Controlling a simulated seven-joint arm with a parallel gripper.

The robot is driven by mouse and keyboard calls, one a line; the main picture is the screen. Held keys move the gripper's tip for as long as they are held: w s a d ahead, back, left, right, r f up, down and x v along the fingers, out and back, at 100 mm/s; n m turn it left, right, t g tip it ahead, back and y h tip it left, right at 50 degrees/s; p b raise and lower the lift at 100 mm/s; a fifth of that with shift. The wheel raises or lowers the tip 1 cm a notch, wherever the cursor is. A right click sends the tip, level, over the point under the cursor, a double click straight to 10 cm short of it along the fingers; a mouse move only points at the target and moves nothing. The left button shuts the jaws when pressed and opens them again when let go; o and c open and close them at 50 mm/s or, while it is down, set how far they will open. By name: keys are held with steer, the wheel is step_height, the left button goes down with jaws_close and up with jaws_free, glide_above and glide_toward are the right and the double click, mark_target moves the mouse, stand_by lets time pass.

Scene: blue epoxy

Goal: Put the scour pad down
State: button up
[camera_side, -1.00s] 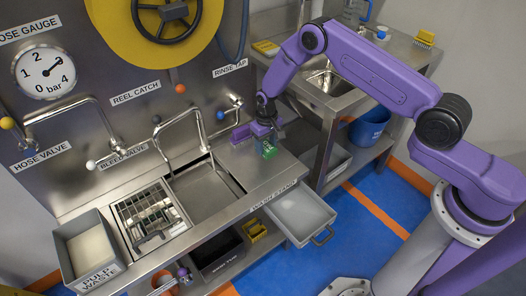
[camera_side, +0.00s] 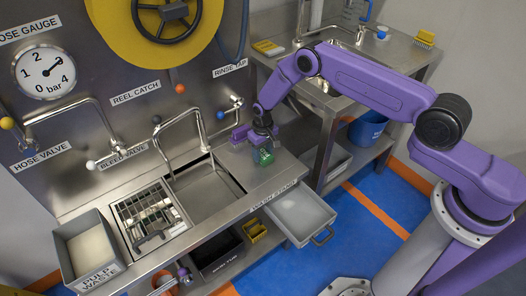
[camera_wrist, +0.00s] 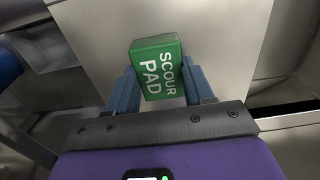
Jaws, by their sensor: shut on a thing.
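The scour pad (camera_wrist: 158,70) is a green block with white lettering, held between the two blue fingers of my gripper (camera_wrist: 162,88) in the wrist view. In the side view my gripper (camera_side: 264,142) points down with the green scour pad (camera_side: 264,157) at its tip, over the right end of the steel wash stand counter (camera_side: 284,168). My gripper is shut on the pad. I cannot tell whether the pad touches the counter.
An open drawer (camera_side: 302,214) juts out below the counter's front edge.

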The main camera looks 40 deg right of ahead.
steer(key=o, duration=0.9)
steer(key=shift+f, duration=0.1)
steer(key=shift+o, duration=0.2)
step_height(320, 180, up, 12)
steer(key=shift+r, duration=0.2)
step_height(320, 180, up, 10)
steer(key=n, duration=0.3)
glide_above(263, 154)
steer(key=s+a, duration=0.5)
steer(key=s+a+r+n, duration=0.2)
steer(key=s+r+n, duration=0.1)
steer(key=s+r, duration=0.65)
steer(key=s+d+r+n, duration=0.1)
steer(key=s+d+n, duration=0.1)
steer(key=s, duration=0.7)
steer(key=s+d+r+n, duration=0.2)
steer(key=s+d, duration=0.2)
steer(key=s, duration=0.4)
steer(key=s+d+r+n, duration=0.2)
steer(key=s+d, duration=0.2)
steer(key=s, duration=0.5)
steer(key=shift+s+n, duration=0.3)
steer(key=shift+s, duration=0.05)
